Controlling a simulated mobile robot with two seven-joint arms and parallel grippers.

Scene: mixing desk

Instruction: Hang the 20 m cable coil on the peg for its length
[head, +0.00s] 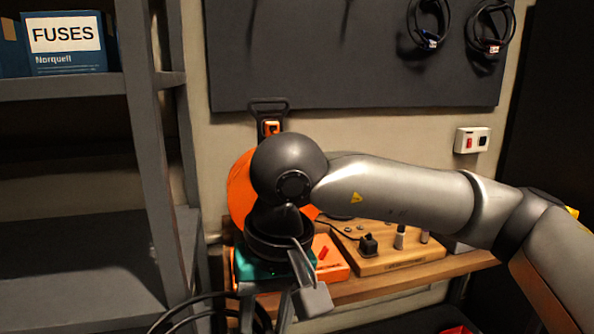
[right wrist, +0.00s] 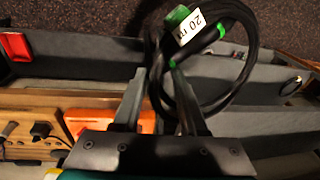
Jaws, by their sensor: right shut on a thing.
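The 20 m cable coil (right wrist: 221,31) is a black loop with green ties and a white "20 m" label (right wrist: 190,27). My right gripper (right wrist: 158,78) is shut on it, and the loop extends beyond the fingertips in the right wrist view. In the head view the right gripper (head: 266,318) is low, at the bottom edge, with part of the coil (head: 190,301) showing beside it. A dark peg panel (head: 300,70) is on the wall above. Its pegs' length labels are not in view. My left gripper is not in view.
Two other cable coils (head: 430,42) hang at the panel's right. A grey shelf (head: 80,88) with a blue fuses box (head: 66,50) is at the left. A wooden bench (head: 400,283) with a small wooden block and orange items is behind my right arm. A wall switch (head: 472,140) is at the right.

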